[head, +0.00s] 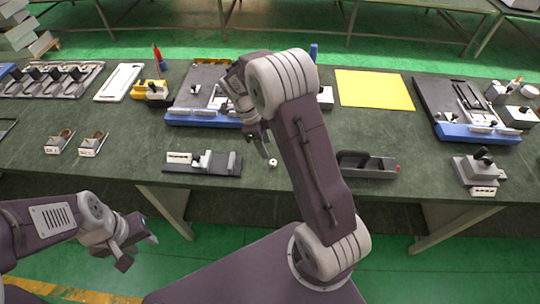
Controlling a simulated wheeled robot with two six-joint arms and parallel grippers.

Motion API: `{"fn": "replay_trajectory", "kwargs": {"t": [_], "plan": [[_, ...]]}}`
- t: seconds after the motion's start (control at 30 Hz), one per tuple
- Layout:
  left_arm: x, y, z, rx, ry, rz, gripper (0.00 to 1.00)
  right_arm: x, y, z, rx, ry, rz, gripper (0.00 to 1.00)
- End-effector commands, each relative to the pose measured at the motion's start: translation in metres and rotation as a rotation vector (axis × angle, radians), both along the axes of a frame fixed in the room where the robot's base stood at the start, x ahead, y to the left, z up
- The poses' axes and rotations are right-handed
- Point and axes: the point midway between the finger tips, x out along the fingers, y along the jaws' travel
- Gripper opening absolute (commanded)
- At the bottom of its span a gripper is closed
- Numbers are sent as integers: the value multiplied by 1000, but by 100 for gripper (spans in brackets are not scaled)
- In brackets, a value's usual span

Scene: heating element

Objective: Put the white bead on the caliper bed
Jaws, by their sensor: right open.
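A small white bead (273,162) lies on the dark green table near its front edge. To its left is a dark flat bed (228,164) with a white block and a light grey sliding jaw on it, which looks like the caliper bed. My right gripper (262,146) is open and points down, just above and behind the bead in the picture; no contact with the bead shows. My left gripper (138,252) is open and empty, low in front of the table at the left.
A blue-edged tray (200,118) stands behind the caliper bed. A dark block holder (367,165) is right of my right arm. A yellow sheet (374,89), another blue-edged tray (478,133) and a small grey fixture (478,170) lie further right. Two small clamps (92,144) sit at left.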

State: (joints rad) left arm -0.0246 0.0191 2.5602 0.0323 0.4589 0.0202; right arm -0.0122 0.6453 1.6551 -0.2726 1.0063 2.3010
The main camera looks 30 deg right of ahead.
Motion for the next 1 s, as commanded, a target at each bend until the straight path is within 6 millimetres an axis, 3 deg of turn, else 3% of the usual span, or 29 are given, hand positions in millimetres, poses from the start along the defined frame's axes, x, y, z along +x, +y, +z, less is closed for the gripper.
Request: {"fn": "replay_trajectory", "kwargs": {"t": [0.1, 0.33, 0.6, 0.83, 0.87, 1.0], "plan": [[0, 0, 2, 0, 0, 0, 36, -4, -5, -17, 0, 4, 0, 48], [0, 0, 4, 0, 0, 0, 36, -7, -7, -30, 1, 2, 1, 48], [0, 0, 11, 0, 0, 0, 36, -19, -14, -71, 1, 2, 2, 48], [0, 0, 10, 0, 0, 0, 36, -18, -15, -74, 2, -1, 2, 48], [0, 0, 10, 0, 0, 0, 36, -18, -15, -74, 2, -1, 2, 45], [0, 0, 10, 0, 0, 0, 36, -18, -15, -74, 2, -1, 2, 6]]}}
